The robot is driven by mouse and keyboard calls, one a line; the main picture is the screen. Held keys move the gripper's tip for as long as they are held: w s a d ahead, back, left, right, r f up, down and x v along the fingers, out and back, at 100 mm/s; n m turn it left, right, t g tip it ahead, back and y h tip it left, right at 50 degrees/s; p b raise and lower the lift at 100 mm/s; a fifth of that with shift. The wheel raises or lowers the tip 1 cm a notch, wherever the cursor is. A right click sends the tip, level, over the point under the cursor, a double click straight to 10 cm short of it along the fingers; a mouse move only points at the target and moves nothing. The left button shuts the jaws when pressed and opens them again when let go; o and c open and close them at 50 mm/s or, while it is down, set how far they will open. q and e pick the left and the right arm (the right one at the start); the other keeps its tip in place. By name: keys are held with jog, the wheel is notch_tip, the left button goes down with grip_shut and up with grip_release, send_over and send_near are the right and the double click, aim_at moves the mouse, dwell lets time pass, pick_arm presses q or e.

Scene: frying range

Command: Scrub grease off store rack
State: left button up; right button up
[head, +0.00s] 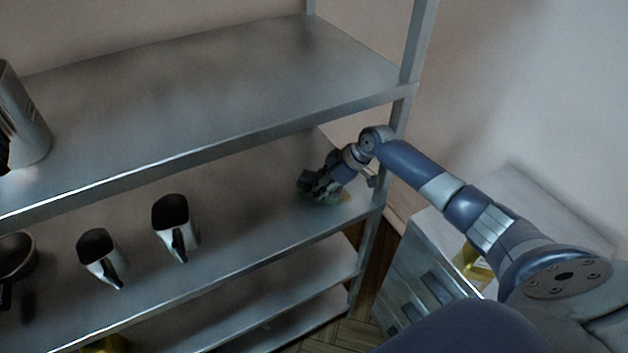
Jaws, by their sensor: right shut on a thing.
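The store rack (215,85) is grey metal with several shelves and fills the left and middle of the head view. My right arm reaches in from the right. My right gripper (318,190) is low over the right end of the rack's second visible shelf (250,215), under the upper shelf. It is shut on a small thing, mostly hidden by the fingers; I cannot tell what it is. A dull yellow-green patch (343,198) shows at the shelf surface beside the gripper; I cannot tell if it is grease or part of the held thing. My left gripper is out of view.
Two metal scoops (176,226) (101,256) stand on the same shelf, left of the gripper. A dark bowl (15,256) is at its left end. A metal canister (22,125) stands on the upper shelf. A drawer cabinet (425,270) stands right of the rack post (398,120).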

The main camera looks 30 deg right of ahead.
jog(key=shift+s+d+f, duration=0.15)
jog(key=shift+s+f, duration=0.15)
jog(key=shift+s, duration=0.15)
jog(key=shift+s+d+f, duration=0.15)
jog(key=shift+s+f, duration=0.1)
jog(key=shift+s, duration=0.2)
jog(key=shift+s+a+p, duration=0.15)
jog(key=shift+a+p, duration=0.75)
jog(key=shift+a, duration=0.9)
jog(key=shift+a+r+p, duration=0.1)
jog(key=shift+a+p, duration=0.7)
jog(key=shift+a, duration=1.7)
jog(key=shift+a+r, duration=0.2)
jog(key=shift+a, duration=2.2)
notch_tip(320, 180, up, 6)
jog(key=shift+w+r, duration=0.25)
jog(key=shift+w, duration=0.15)
